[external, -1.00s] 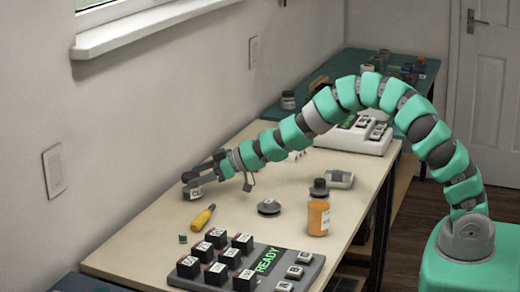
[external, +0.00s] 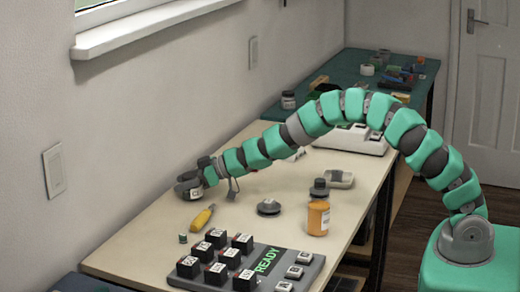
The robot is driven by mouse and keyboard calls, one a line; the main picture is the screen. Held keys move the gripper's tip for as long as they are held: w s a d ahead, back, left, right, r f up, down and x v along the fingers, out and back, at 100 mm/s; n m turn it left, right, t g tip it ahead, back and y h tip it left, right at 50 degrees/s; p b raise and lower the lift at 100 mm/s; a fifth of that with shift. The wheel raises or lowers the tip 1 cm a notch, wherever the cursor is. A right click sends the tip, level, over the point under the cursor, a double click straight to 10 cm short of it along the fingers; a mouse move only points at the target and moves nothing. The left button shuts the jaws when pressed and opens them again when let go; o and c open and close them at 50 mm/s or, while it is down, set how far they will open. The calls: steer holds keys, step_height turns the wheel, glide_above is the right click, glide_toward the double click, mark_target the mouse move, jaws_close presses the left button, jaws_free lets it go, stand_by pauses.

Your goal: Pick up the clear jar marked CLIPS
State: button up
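My gripper (external: 190,184) is at the left end of the arm, low over the far left edge of the cream bench, near the wall. A small item with a white label (external: 195,193) shows right at its fingers. It may be the CLIPS jar, but the marking is too small to read and the fingers hide most of it. I cannot tell whether the fingers are closed on it. Another small jar with a dark lid and pale label (external: 288,100) stands farther back on the green bench; its marking is unreadable too.
A yellow screwdriver (external: 203,216) and small green part (external: 183,238) lie nearby on the cream bench (external: 140,250). A dark round piece (external: 269,207) and an orange bottle (external: 318,218) stand to the right. A READY keypad board (external: 290,255) fills the front.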

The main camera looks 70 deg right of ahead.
mark_target(186, 175)
steer(key=shift+c, duration=0.2)
steer(key=shift+r+p, duration=0.9)
steer(key=shift+r, duration=0.75)
steer(key=shift+s+r, duration=0.1)
steer(key=shift+s, duration=0.1)
steer(key=s, duration=0.5)
steer(key=s+r+b, duration=0.1)
steer(key=s, duration=0.9)
steer(key=shift+s+d+r, duration=0.1)
steer(key=shift+s+r, duration=0.1)
steer(key=shift+s, duration=0.15)
